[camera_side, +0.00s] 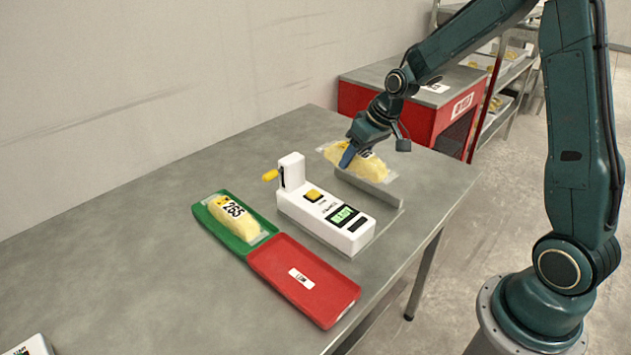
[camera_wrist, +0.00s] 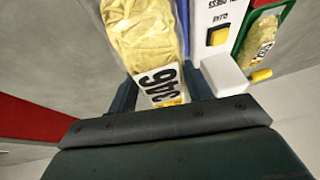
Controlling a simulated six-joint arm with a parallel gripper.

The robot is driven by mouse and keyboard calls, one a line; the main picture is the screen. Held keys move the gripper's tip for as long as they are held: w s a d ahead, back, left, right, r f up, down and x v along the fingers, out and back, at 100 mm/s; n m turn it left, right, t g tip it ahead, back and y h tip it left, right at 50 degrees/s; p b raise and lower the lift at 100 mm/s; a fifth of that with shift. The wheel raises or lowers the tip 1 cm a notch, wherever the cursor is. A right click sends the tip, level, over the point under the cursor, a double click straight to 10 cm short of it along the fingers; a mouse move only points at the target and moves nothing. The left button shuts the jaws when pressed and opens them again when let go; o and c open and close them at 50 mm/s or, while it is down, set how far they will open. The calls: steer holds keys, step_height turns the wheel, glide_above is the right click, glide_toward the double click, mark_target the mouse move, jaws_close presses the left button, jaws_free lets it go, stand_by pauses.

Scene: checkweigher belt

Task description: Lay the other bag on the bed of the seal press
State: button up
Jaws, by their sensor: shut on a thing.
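My gripper (camera_side: 349,155) is shut on a clear bag of yellow contents (camera_side: 370,168), held level just above or at a low grey rail (camera_side: 372,190) behind the white seal press (camera_side: 325,218); I cannot tell whether it touches. In the wrist view this bag (camera_wrist: 143,35) shows a white label with large digits that look like 346. The press has a yellow lever, a yellow button and a green screen reading READY. A second bag, labelled 265 (camera_side: 232,215), lies in the green tray (camera_side: 205,218). The press also shows in the wrist view (camera_wrist: 208,50).
An empty red tray (camera_side: 320,305) with a white label adjoins the green one in front of the press. A red cabinet (camera_side: 440,117) stands behind the table's far right edge. The table's left side is mostly clear, with a white object (camera_side: 32,345) at the bottom left.

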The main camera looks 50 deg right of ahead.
steer(key=shift+f, duration=4.65)
steer(key=o, duration=1.2)
steer(key=shift+o, duration=0.2)
steer(key=shift+f, duration=0.1)
steer(key=shift+r, duration=0.2)
steer(key=shift+r, duration=4.35)
